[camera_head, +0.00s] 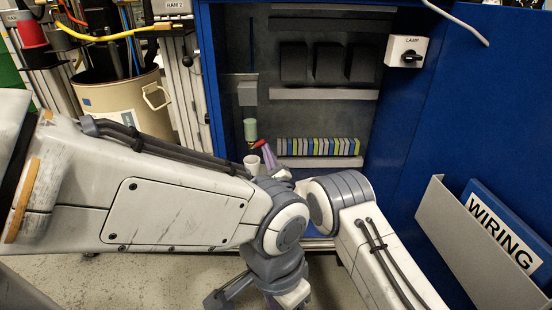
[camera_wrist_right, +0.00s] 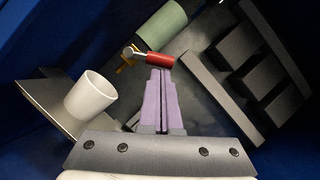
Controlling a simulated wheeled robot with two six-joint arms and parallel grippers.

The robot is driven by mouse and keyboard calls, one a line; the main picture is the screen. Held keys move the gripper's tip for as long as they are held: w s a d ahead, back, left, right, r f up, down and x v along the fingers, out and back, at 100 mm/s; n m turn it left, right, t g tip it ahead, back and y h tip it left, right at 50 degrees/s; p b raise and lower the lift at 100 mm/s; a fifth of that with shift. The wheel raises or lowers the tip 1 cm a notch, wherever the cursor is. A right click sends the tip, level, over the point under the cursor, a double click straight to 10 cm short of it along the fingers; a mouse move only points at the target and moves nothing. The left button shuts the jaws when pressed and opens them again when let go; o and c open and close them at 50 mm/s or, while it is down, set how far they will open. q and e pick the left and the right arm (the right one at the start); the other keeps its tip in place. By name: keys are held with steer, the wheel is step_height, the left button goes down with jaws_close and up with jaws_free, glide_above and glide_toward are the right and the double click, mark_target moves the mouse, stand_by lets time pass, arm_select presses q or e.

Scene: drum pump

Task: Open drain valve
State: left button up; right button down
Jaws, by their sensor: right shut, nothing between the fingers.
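The drain valve has a red handle (camera_head: 259,144) under a green cylinder (camera_head: 250,130) inside the blue cabinet. In the wrist view the red handle (camera_wrist_right: 160,59) sticks out sideways from a brass body (camera_wrist_right: 130,55), below the green cylinder (camera_wrist_right: 162,28). My right gripper (camera_head: 266,150) has purple fingers, which also show in the wrist view (camera_wrist_right: 160,72). They are shut and empty, with the tips right at the handle; I cannot tell if they touch it. A white cup (camera_head: 252,162) stands below the valve. My left arm crosses the front; its wrist shows low, with its fingers hidden.
The cup (camera_wrist_right: 91,95) stands on a grey shelf (camera_wrist_right: 45,88). Several coloured terminal blocks (camera_head: 318,146) and black modules (camera_head: 330,64) sit at the cabinet's back. A lamp switch (camera_head: 406,52) and a wiring folder (camera_head: 503,228) are at right. A beige bin (camera_head: 120,105) stands at left.

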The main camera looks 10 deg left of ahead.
mark_target(262, 142)
step_height(262, 142, up, 2)
steer(key=n+p, duration=0.1)
steer(key=n, duration=0.1)
steer(key=n+g+p, duration=0.1)
steer(key=shift+a+r+n+g+y+p, duration=0.1)
steer(key=shift+a+n+g+y+p, duration=0.05)
steer(key=shift+n+g+y+p, duration=0.2)
steer(key=shift+s+a+r+n+g+p, duration=0.1)
steer(key=shift+r+n+g+p, duration=0.25)
steer(key=shift+n+p, duration=0.5)
steer(key=n, duration=0.1)
steer(key=n+p, duration=0.1)
steer(key=n+g, duration=0.1)
steer(key=shift+s+a+r, duration=0.1)
steer(key=shift+a+r, duration=0.15)
steer(key=shift+a, duration=0.1)
steer(key=shift+a+r+p, duration=0.1)
steer(key=shift+p, duration=0.3)
steer(key=shift+a, duration=0.1)
